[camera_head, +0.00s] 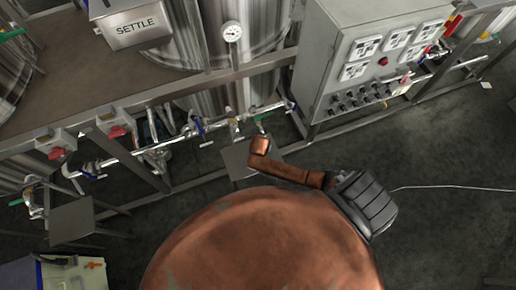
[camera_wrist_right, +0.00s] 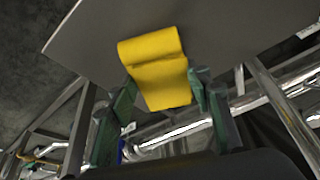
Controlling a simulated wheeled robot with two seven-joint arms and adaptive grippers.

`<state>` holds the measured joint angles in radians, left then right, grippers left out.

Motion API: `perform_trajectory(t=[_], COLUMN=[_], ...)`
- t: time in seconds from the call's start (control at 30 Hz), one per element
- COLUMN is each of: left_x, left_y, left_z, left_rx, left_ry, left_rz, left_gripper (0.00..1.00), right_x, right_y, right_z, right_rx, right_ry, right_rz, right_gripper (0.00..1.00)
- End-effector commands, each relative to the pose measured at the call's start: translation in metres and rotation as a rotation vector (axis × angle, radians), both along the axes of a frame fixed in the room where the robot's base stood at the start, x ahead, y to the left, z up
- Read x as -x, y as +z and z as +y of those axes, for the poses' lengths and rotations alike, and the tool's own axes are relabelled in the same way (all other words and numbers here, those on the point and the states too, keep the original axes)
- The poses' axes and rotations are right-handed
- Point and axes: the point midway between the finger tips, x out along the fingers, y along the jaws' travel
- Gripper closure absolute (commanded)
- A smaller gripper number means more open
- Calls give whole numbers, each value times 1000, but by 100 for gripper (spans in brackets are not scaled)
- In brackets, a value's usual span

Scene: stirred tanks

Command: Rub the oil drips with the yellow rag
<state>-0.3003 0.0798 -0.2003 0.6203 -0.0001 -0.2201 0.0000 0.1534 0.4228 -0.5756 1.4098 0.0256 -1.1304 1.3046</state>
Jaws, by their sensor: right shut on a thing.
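The yellow rag (camera_wrist_right: 152,50) is between the green fingers of my right gripper (camera_wrist_right: 164,84) in the right wrist view. The gripper is shut on it. The rag has a rolled upper edge, and its lower part hangs between the fingers. It shows against a flat grey plate (camera_wrist_right: 95,42); whether it touches the plate I cannot tell. In the head view I make out neither the rag nor my right gripper. No oil drips can be made out in either view. My left gripper is in neither view.
A large copper dome (camera_head: 260,245) with a bent pipe and black ribbed motor (camera_head: 366,203) fills the near middle. Behind it are valved pipes (camera_head: 120,163), two small grey plates (camera_head: 72,221) (camera_head: 238,160), a SETTLE tank and a control panel (camera_head: 372,62). Dark floor (camera_head: 450,150) is open at right.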

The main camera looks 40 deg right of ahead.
Motion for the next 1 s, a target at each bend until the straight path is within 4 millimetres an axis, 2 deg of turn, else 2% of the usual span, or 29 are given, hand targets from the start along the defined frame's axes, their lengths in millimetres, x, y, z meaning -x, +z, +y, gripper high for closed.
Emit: perform_trajectory(t=[0.03, 0.53, 0.83, 1.0], left_x=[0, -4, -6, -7], left_y=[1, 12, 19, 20], left_z=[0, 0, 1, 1], left_rx=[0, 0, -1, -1], left_ry=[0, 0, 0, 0], left_rz=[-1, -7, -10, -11], left_gripper=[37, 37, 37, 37], right_x=[-2, 8, 7, 3], right_y=[3, 2, 0, -2], right_z=[-12, -52, -59, -53], right_rx=[12, 20, 11, 4], right_ry=[-11, -21, -22, -20], right_rz=[-3, -1, -4, -7], right_gripper=[78, 78, 78, 78])
